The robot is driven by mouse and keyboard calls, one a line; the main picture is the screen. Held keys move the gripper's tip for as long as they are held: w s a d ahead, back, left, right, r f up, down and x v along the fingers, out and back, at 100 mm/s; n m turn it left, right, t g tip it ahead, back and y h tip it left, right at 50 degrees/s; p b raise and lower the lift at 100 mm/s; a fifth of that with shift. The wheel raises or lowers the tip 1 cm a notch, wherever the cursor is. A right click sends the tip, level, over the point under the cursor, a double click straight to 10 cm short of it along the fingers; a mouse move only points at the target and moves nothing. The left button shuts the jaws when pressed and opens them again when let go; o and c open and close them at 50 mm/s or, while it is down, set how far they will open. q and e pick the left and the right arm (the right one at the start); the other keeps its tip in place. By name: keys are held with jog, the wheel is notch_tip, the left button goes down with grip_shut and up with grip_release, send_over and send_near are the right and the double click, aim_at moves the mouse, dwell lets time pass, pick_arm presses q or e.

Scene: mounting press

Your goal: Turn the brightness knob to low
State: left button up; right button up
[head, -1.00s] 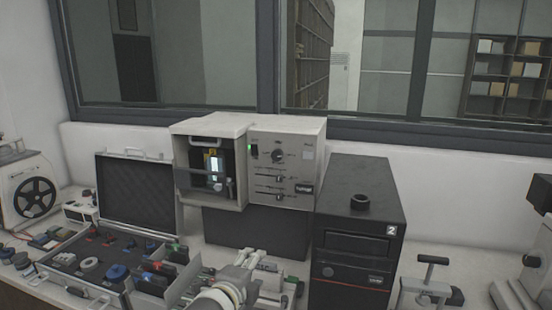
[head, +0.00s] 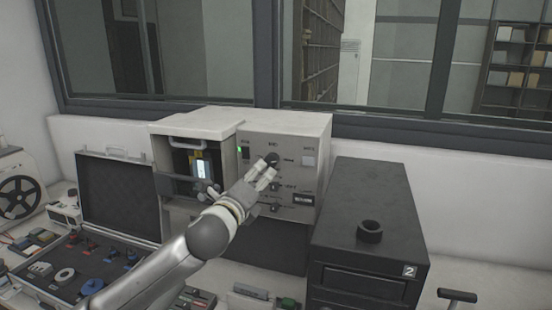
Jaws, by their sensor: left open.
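The beige press unit has a control panel (head: 308,143) on its right half. A dark round knob (head: 272,159) sits at the top middle of this panel, with small print around it that is too small to read. My left gripper (head: 266,170) is open, with its fingertips at the knob's lower edge. I cannot tell if they touch it. The fingers hide part of the knob and of the sliders below, so its pointer setting is unclear. My right gripper is not in view.
A black computer case (head: 370,200) with a dark ring (head: 370,231) on top stands to the right. An open tool case (head: 118,205) lies to the left.

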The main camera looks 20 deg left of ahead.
aim_at(271, 162)
pick_arm(q)
jog(key=w+p, duration=0.1)
jog(key=w, duration=0.3)
jog(key=w+p, duration=0.1)
jog(key=w, duration=0.1)
jog(key=shift+w+d+r+p, duration=0.15)
jog(key=shift+w+r+p, duration=0.15)
jog(key=shift+w+r, duration=0.05)
jog(key=shift+w+f+p, duration=0.1)
jog(key=shift+w+p, duration=0.2)
jog(key=shift+w, duration=1.4)
jog(key=shift+c, duration=0.4)
jog(key=c, duration=1)
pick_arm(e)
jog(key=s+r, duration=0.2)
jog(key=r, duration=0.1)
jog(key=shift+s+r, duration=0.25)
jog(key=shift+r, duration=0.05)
